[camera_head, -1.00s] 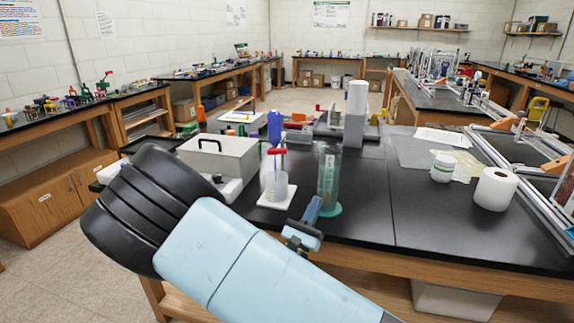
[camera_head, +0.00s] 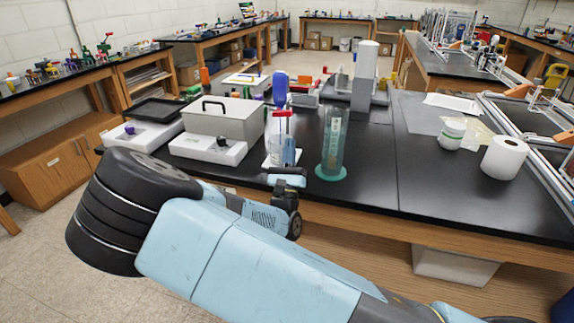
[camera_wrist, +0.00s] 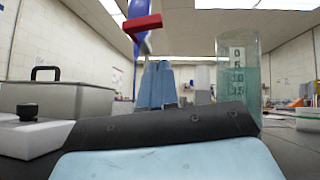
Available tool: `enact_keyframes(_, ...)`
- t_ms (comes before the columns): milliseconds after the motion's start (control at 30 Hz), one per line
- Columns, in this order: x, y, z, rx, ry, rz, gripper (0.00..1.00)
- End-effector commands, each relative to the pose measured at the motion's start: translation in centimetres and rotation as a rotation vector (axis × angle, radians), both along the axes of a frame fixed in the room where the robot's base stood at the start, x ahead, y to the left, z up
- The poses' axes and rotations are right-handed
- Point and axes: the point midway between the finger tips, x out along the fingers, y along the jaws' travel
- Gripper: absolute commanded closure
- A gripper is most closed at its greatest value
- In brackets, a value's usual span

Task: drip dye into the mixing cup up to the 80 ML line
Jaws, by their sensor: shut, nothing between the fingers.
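A clear cup (camera_head: 272,136), likely the mixing cup, stands on a white plate (camera_head: 267,163) at the bench's front edge. Its marks and liquid level are not readable. Above it is a red crossbar handle (camera_head: 281,113) below a blue reservoir (camera_head: 280,88); the handle (camera_wrist: 143,24) and reservoir also show at the top of the wrist view. My gripper (camera_head: 290,150) is shut and empty, fingers upright, in front of the cup and just below the handle. In the wrist view its fingertips (camera_wrist: 157,68) hide what is behind; I cannot tell whether they touch anything.
A tall clear graduated cylinder (camera_head: 334,145) on a green base stands close to the right of my gripper. A grey box (camera_head: 222,118) and white device (camera_head: 207,149) are at left. A paper roll (camera_head: 503,158) and white jar (camera_head: 452,134) stand right.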

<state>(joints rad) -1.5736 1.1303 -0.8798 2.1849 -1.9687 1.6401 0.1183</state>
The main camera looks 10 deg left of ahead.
Motion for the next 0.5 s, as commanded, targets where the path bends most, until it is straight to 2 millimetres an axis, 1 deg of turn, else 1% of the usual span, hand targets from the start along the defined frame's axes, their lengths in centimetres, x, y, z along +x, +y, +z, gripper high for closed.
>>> enact_keyframes(33, 0.7, 0.0, 0.7, 0.002, 0.000, -0.001, 1.00)
enact_keyframes(100, 1.5, 0.1, 1.5, 0.003, -0.001, -0.001, 1.00)
enact_keyframes(300, 1.3, 0.6, 4.1, 0.002, 0.001, -0.001, 1.00)
enact_keyframes(500, 1.3, 0.7, 5.1, 0.000, 0.001, -0.002, 1.00)
